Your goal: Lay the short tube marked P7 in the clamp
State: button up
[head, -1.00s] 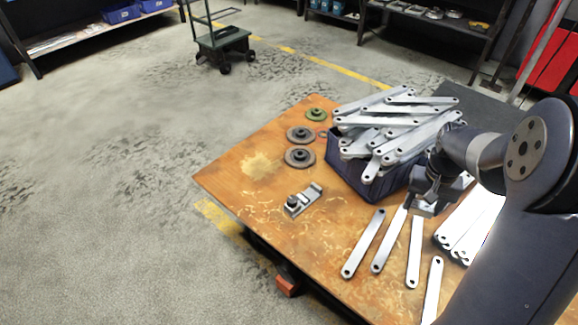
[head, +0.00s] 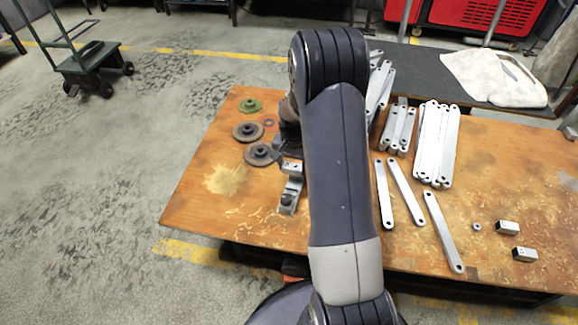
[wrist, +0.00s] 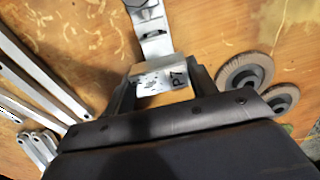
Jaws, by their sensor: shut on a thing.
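My gripper (wrist: 160,88) is shut on a short pale metal tube (wrist: 160,76) with dark marks on its face, too small to read surely. The clamp (wrist: 154,32) lies just beyond the tube in the wrist view, lined up with it. I cannot tell whether the tube touches the clamp or hangs above it. In the head view the clamp (head: 288,196) lies at the table's left part, and my arm hides most of the gripper and the held tube.
Two other short tubes (head: 508,228) (head: 525,254) and a small nut (head: 477,227) lie at the right. Flat brackets (head: 435,145) lie in rows right of my arm. Discs (head: 248,132) lie behind the clamp. The table's front left is clear.

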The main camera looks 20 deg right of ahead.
aim_at(294, 186)
jog(key=shift+d+f, duration=0.25)
jog(key=shift+f, duration=0.15)
jog(key=shift+f+b, duration=2.4)
jog(key=shift+f, duration=0.85)
jog(key=o, duration=1.1)
notch_tip(294, 186, up, 11)
jog(key=p, duration=0.3)
jog(key=shift+f, duration=0.15)
